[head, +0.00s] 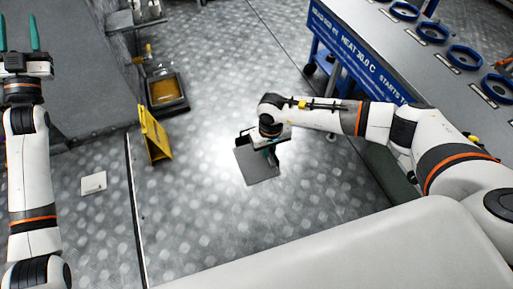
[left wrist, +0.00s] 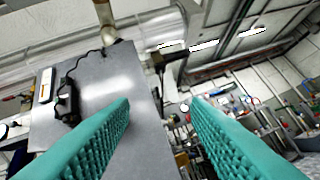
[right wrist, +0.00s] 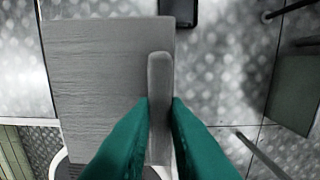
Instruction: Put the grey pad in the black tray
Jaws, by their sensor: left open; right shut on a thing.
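The grey pad (head: 258,170) is a flat square plate with a raised grip bar, held over the metal floor by my right gripper (head: 270,153). In the right wrist view the teal fingers (right wrist: 160,108) pinch the bar, and the pad's flat face (right wrist: 95,80) spreads to the left. A black tray (head: 182,104) with an amber surface inside lies on the floor, up and left of the pad and apart from it. My left gripper (head: 20,36) is open and empty at the far upper left; its spread fingers show in the left wrist view (left wrist: 160,108).
A yellow folding sign (head: 156,136) stands on the floor between the tray and a white square plate (head: 93,183). A blue cart (head: 350,60) with blue rings on top stands at upper right. A dark object (right wrist: 179,12) shows at the right wrist view's top.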

